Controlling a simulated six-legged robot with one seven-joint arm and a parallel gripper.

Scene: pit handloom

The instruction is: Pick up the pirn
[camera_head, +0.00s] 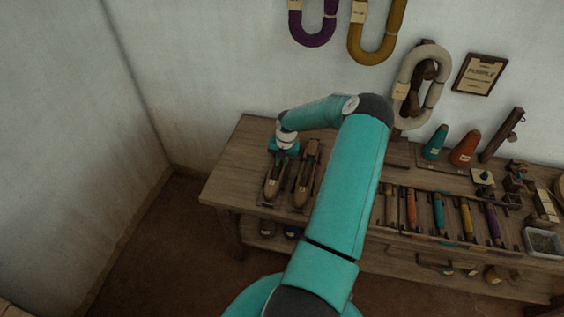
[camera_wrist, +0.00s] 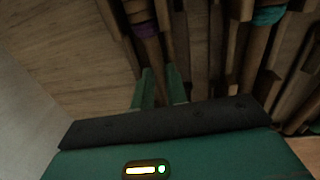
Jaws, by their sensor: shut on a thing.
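In the wrist view a pirn with a purple band (camera_wrist: 146,29) has a bare wooden lower end that runs down between my fingers. My gripper (camera_wrist: 160,80) is shut on that lower end, one green finger on each side. The pirn lies along a dark wooden shape, apparently a shuttle; I cannot tell whether it is lifted clear. In the head view my gripper (camera_head: 283,153) is at the bench's left end, over the left wooden shuttle (camera_head: 274,188). A second shuttle (camera_head: 304,187) lies just right of it. The held pirn cannot be made out there.
The wooden bench (camera_head: 232,172) runs along the wall. A rack to the right holds several coloured pirns (camera_head: 438,213). Teal (camera_head: 436,143) and orange (camera_head: 465,149) cones stand behind it. Yarn hanks (camera_head: 380,40) hang above. The floor at left is clear.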

